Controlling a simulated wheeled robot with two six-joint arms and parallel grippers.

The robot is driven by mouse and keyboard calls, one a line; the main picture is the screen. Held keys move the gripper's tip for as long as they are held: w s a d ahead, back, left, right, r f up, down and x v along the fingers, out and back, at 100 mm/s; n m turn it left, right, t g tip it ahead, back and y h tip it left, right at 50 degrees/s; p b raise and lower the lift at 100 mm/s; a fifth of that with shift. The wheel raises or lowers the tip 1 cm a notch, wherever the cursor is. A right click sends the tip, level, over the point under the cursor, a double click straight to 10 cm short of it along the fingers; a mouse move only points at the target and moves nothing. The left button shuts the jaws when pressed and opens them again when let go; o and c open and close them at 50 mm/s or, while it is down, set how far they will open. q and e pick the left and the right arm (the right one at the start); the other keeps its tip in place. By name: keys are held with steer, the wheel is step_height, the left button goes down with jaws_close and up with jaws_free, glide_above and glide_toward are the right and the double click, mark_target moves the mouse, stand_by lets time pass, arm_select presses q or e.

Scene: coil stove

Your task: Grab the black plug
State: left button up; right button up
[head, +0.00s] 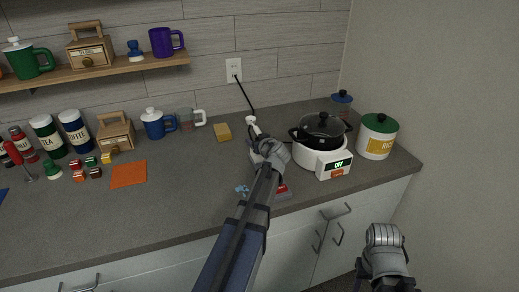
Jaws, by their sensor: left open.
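The black plug (236,77) is at the lower part of the white wall outlet (233,66) in the head view. Its black cord (244,94) runs down toward the counter behind my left gripper. My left gripper (254,128) is open over the counter, below and slightly right of the outlet, apart from the plug. My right gripper (384,262) is low at the bottom right, in front of the cabinets and far from the plug. Its fingers do not show clearly.
A white coil stove (322,163) with a black pot (320,127) stands right of my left gripper. A yellow sponge (223,132) lies to its left. A blue mug (154,124) and a clear cup stand by the wall. A shelf (130,65) hangs at upper left.

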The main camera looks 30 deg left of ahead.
arm_select(q)
jaws_close()
stand_by(0.4)
steer(key=shift+r, duration=0.1)
step_height(320, 180, up, 10)
steer(key=p, duration=1)
